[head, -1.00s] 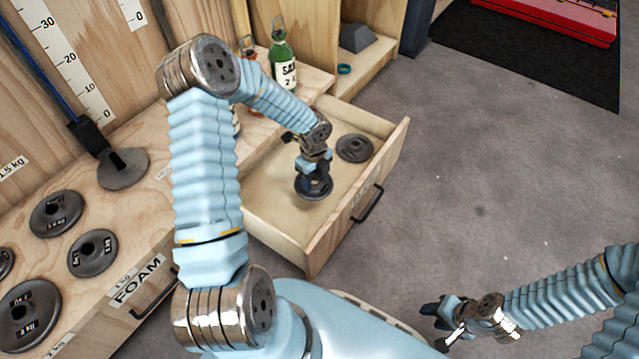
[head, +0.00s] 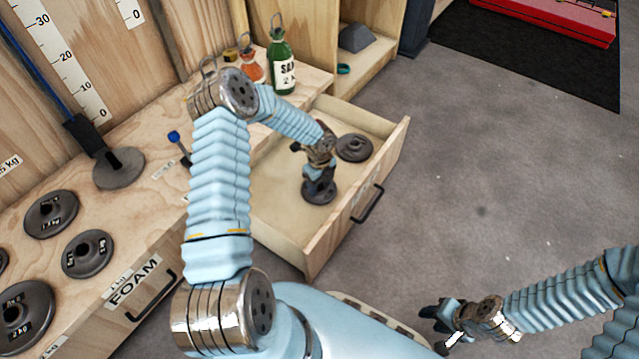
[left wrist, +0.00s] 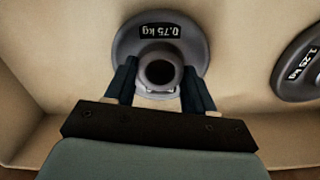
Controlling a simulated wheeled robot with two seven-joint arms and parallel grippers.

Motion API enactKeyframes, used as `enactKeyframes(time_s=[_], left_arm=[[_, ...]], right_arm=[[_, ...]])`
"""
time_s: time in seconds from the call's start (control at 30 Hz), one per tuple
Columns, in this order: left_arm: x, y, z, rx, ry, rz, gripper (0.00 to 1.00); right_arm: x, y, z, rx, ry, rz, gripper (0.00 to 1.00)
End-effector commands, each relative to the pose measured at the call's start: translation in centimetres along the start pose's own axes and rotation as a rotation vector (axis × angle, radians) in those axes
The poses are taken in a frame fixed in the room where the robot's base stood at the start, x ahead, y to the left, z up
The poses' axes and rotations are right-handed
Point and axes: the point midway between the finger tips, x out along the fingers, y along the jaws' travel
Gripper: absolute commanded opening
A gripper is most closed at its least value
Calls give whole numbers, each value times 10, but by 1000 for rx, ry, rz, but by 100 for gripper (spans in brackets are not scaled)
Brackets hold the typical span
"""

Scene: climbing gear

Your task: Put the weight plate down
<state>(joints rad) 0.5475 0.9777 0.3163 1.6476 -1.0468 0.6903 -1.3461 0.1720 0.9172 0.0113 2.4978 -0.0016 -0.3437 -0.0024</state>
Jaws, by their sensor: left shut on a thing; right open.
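The weight plate (head: 318,194) is a small dark grey disc inside the open drawer (head: 270,205). In the left wrist view the same plate (left wrist: 200,38) carries a black label reading 0.75 kg and has a raised round hub. My left gripper (head: 319,182) reaches down into the drawer and is shut on the plate's hub, one finger on each side in the left wrist view (left wrist: 158,82). Whether the plate touches the drawer floor I cannot tell. My right gripper (head: 437,315) is open and empty, low over the floor at the right.
Another dark plate (head: 354,147), marked 1.25 kg in the left wrist view (left wrist: 300,62), lies in the drawer farther back. Several plates sit on the wooden bench (head: 130,215) at left. Bottles (head: 281,68) stand behind the drawer. Bare drawer floor surrounds the held plate.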

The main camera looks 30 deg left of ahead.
Motion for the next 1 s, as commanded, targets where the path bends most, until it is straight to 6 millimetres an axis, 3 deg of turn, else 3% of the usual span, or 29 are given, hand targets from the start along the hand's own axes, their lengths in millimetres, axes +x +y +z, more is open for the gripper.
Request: enactKeyframes(time_s=[0.07,0.1,0.23,0.5,0.63,1.0], left_arm=[[2,-1,0,1,-1,-2,0],[2,0,0,1,0,0,59],[2,0,0,0,0,0,78],[1,0,0,0,0,0,80],[-9,0,0,1,-2,-1,80],[-90,0,0,1,-3,-2,80]], right_arm=[[3,1,0,0,0,0,43],[2,1,0,0,0,0,43],[2,0,0,0,0,0,43],[1,0,0,0,0,0,43],[-3,-1,0,0,1,0,43],[-17,-5,-1,1,5,4,43]])
